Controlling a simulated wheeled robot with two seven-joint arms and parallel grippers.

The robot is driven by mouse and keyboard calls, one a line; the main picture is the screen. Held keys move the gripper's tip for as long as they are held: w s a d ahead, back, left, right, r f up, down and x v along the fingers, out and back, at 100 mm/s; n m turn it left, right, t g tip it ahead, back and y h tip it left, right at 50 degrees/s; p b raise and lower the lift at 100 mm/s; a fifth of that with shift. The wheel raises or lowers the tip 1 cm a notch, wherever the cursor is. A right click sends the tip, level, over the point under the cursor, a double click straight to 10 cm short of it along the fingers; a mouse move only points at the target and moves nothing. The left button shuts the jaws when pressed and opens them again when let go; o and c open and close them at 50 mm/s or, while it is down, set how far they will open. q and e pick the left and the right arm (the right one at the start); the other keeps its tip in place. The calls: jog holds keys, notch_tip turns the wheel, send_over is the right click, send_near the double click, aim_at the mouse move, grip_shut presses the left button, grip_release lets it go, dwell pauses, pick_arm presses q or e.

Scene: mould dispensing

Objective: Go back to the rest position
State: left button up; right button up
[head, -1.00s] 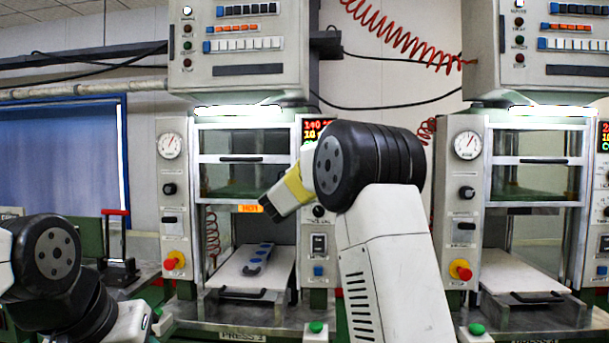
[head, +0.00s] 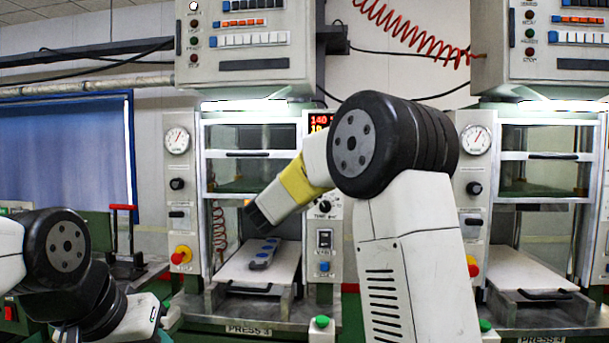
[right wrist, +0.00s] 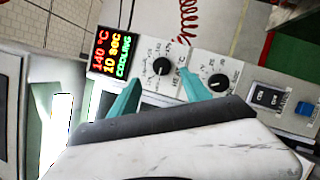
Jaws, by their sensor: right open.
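My right arm crosses the middle of the head view, bent at a black joint, with a yellow band and a dark wrist end (head: 258,216) in front of the left press. Its fingers cannot be made out there. In the right wrist view my right gripper (right wrist: 157,92) shows two teal fingers, spread apart with nothing between them. My left arm (head: 65,255) is folded at the lower left of the head view; its gripper is not in view. A grey piece with blue round spots (head: 264,253) lies on the left press's pale plate (head: 235,268), apart from my wrist end.
The right press (head: 530,265) has a bare pale plate. A control panel with a lit display (right wrist: 112,52) and knobs lies beyond my right fingers. A red coiled hose (head: 420,35) hangs above. A green bench with a red-handled tool (head: 122,207) stands at left.

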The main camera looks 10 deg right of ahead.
jog(key=shift+d, duration=0.1)
jog(key=s+d+f+m+g, duration=0.5)
jog(key=s+d+f+g, duration=0.2)
jog(key=s+d, duration=0.35)
jog(key=s+f+m+g+y, duration=0.3)
jog(key=s+f+m+y, duration=0.25)
jog(key=s+f, duration=0.55)
jog(key=s+a+f+m+y, duration=0.1)
jog(key=s+a+m+y, duration=0.1)
jog(key=s+a+y, duration=0.2)
jog(key=s+a+f+m+y, duration=0.2)
jog(key=s+a+m+y, duration=0.1)
jog(key=s+a, duration=0.6)
jog(key=s+y, duration=0.1)
jog(key=s, duration=0.2)
jog(key=shift+s+a+f+y, duration=0.25)
jog(key=shift+s+a+y, duration=0.1)
jog(key=shift+s+a, duration=0.05)
